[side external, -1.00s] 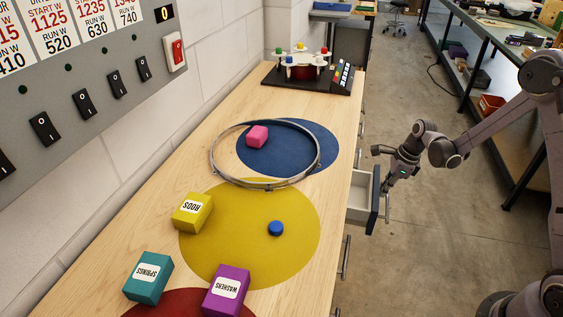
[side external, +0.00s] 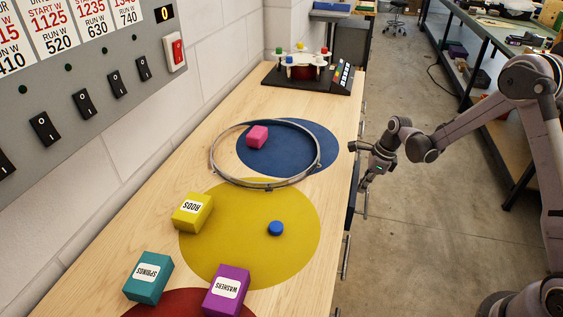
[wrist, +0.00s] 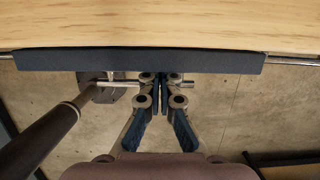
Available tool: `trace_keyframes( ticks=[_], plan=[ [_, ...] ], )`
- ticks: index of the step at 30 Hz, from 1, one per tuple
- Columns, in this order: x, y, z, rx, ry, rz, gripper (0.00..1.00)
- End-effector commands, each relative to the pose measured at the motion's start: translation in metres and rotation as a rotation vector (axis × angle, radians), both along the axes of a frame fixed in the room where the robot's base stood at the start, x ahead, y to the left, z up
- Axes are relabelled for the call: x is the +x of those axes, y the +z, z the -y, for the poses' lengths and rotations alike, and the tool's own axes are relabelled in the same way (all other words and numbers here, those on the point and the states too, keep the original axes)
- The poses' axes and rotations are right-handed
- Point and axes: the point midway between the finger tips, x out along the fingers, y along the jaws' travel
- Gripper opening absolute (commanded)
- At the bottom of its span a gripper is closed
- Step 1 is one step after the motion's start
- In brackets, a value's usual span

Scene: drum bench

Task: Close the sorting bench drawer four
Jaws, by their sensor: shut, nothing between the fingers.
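The drawer (side external: 351,205) is at the bench's right side in the side view. Its dark blue front now sits close against the bench edge, and its inside no longer shows. In the wrist view the drawer front (wrist: 60,60) runs as a dark strip right along the wooden top's edge. I cannot tell whether a small gap is left. My gripper (side external: 364,184) is shut and empty, pointing down at the drawer front. In the wrist view my gripper's fingertips (wrist: 162,78) are together at the middle of the front, by its metal handle (wrist: 110,83).
Other drawer handles line the bench side.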

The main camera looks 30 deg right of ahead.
Motion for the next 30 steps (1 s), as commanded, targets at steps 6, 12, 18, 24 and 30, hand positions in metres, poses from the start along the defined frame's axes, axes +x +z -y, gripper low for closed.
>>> trace_keyframes(
  ticks=[6,12,18,24,30],
  plan=[
    [-0.017,0.0,0.017,0.0,-0.005,-0.002,0.0],
    [-0.032,0.021,0.032,0.0,-0.001,0.0,0.0],
    [-0.038,0.056,0.038,0.0,-0.002,0.0,0.0],
    [-0.043,0.083,0.043,0.0,-0.001,0.0,0.0],
    [-0.043,0.095,0.048,0.005,-0.003,0.003,0.0]
  ],
)
